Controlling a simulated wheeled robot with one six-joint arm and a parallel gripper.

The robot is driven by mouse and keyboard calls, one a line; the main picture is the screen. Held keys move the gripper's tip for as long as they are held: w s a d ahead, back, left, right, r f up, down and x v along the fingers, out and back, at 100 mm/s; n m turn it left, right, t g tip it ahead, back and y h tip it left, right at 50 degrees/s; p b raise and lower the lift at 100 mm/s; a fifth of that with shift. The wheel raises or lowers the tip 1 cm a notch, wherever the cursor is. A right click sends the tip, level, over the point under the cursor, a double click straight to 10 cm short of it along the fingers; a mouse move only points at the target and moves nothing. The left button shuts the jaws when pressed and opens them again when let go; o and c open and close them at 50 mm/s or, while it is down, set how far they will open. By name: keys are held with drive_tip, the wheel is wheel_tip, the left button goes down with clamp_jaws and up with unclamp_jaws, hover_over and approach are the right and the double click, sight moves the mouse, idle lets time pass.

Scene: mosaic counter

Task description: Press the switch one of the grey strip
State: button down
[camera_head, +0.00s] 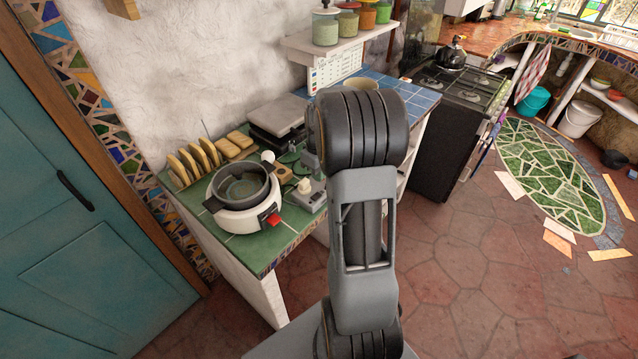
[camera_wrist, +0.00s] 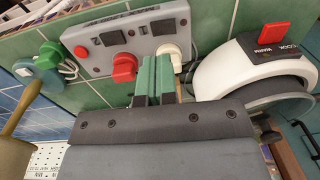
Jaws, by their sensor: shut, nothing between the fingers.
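The grey strip (camera_wrist: 138,38) lies on the green tiles in the wrist view. It bears two black square parts, one at left (camera_wrist: 113,38) and one at right (camera_wrist: 163,27), and a small red round part (camera_wrist: 81,51). I cannot tell which is switch one. A red plug (camera_wrist: 124,65) and a white plug (camera_wrist: 170,50) sit along its near edge. My gripper (camera_wrist: 156,62) is shut and empty, its green fingertips overlapping the strip's near edge in the picture; contact cannot be told. The strip (camera_head: 312,199) also shows in the head view, left of my arm.
A white cooker (camera_head: 238,217) with a red switch (camera_head: 270,219) stands close beside the strip. A green plug (camera_wrist: 50,52) with cables lies at the strip's other end. A toast rack (camera_head: 196,160) and dark grill (camera_head: 277,116) stand behind. A shelf (camera_head: 318,44) overhangs the counter.

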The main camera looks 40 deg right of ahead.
wheel_tip(320, 180, up, 7)
drive_tip(key=shift+d+b, duration=0.15)
drive_tip(key=shift+b, duration=0.25)
drive_tip(key=shift+f, duration=0.1)
